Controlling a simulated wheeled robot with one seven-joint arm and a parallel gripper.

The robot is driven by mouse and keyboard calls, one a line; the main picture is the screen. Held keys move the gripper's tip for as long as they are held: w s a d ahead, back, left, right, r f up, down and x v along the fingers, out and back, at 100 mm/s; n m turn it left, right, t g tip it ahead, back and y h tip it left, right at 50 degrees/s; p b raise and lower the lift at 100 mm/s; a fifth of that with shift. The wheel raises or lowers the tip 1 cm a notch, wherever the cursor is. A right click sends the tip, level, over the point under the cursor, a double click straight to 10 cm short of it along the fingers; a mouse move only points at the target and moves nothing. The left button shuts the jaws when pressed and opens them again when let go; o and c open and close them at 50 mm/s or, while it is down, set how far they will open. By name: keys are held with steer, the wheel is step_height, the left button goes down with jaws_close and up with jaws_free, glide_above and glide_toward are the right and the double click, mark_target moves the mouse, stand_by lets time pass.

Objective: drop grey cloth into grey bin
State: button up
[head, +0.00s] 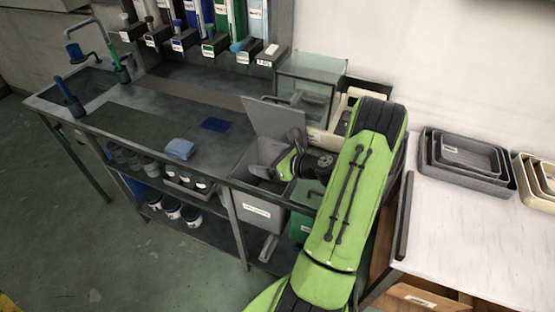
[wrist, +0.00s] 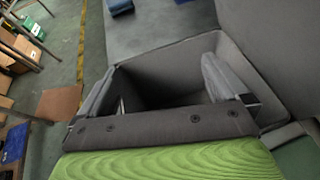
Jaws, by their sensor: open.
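The grey bin (head: 259,213) stands at the right part of the bench, with a white label on its front and its lid (head: 275,118) tipped up behind. In the wrist view its open mouth and inner wall (wrist: 160,70) lie straight ahead. My gripper (head: 262,171) is over the bin's opening, tilted down. In the wrist view its two fingers (wrist: 160,70) are spread wide, with nothing between them. I cannot make out a grey cloth in either view; the bin's floor is dark and partly hidden by my gripper.
A light blue cloth (head: 180,148) and a dark blue cloth (head: 215,125) lie on the bench left of the bin. A green bin (head: 302,224) stands close at the right. A glass-sided box (head: 309,84) is behind. Grey trays (head: 466,160) sit on the white table.

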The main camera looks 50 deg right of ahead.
steer(key=p+v, duration=0.2)
steer(key=v, duration=1.3)
steer(key=shift+s, duration=0.15)
steer(key=shift+r, duration=0.1)
steer(key=w+a+r+n+g+y, duration=0.1)
steer(key=w+a+r+n+g, duration=0.25)
steer(key=a+n, duration=0.55)
steer(key=w+a+r+n+g+y, duration=0.1)
steer(key=w+a+r+n+g, duration=0.2)
steer(key=a+n, duration=0.55)
steer(key=s+a+r+n+h, duration=0.1)
steer(key=s+a+r+n, duration=0.3)
steer(key=n, duration=0.4)
steer(key=s+a+r+n+g+h, duration=0.1)
steer(key=s+a+r+n+h, duration=0.1)
steer(key=s+a+r+n, duration=0.2)
steer(key=s+a+n, duration=0.3)
steer(key=n, duration=0.2)
steer(key=shift+s+a+h, duration=0.2)
steer(key=shift+h, duration=0.1)
steer(key=shift+r, duration=0.1)
